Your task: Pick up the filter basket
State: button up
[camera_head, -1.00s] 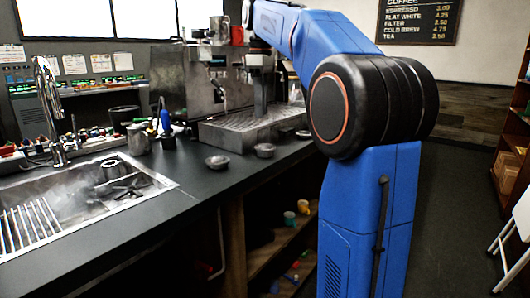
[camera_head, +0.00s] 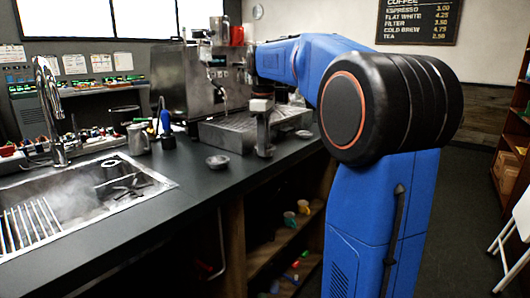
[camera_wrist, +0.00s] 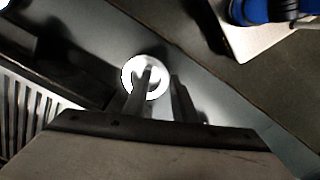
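A small round metal filter basket (camera_wrist: 145,72) shows bright in the wrist view, just beyond my fingers. My gripper (camera_wrist: 160,100) is open, with one finger overlapping the basket and the other to its right. I cannot tell whether a finger touches it. In the head view my gripper (camera_head: 264,150) points down low over the counter in front of the espresso machine and hides most of that basket. A similar small metal cup (camera_head: 217,162) sits on the counter to the left of it.
The espresso machine (camera_head: 205,85) and its drip tray (camera_head: 232,133) stand close behind my gripper. Another small dark cup (camera_head: 304,134) lies to the right. A metal pitcher (camera_head: 138,138) and the sink (camera_head: 95,190) are at left. The front counter edge (camera_head: 225,192) is close.

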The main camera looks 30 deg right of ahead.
jog(key=shift+f, duration=0.35)
grip_shut()
